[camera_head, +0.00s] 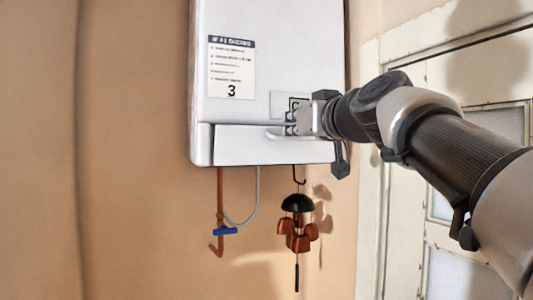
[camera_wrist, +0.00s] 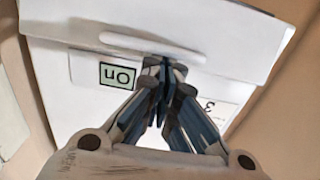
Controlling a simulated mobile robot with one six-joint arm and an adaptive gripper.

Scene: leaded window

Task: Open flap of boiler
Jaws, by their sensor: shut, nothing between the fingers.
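The white boiler (camera_head: 270,60) hangs on the wall. Its flap (camera_head: 245,146) is the wide white panel along the bottom front, and it looks upright; I cannot tell whether it stands slightly ajar. A raised handle lip (camera_head: 277,136) runs near its top edge. In the wrist view the flap (camera_wrist: 225,40) fills the top, with the handle lip (camera_wrist: 140,44) near the fingertips. My gripper (camera_head: 290,122) is shut and empty at the flap's upper right, close to the handle. Its fingertips (camera_wrist: 166,66) meet beside the lip; whether they touch it is unclear.
A pipe with a blue valve (camera_head: 225,230) and a hanging wind chime (camera_head: 298,225) are below the boiler. A white leaded window or door frame (camera_head: 400,70) stands at right. The wall at left is clear.

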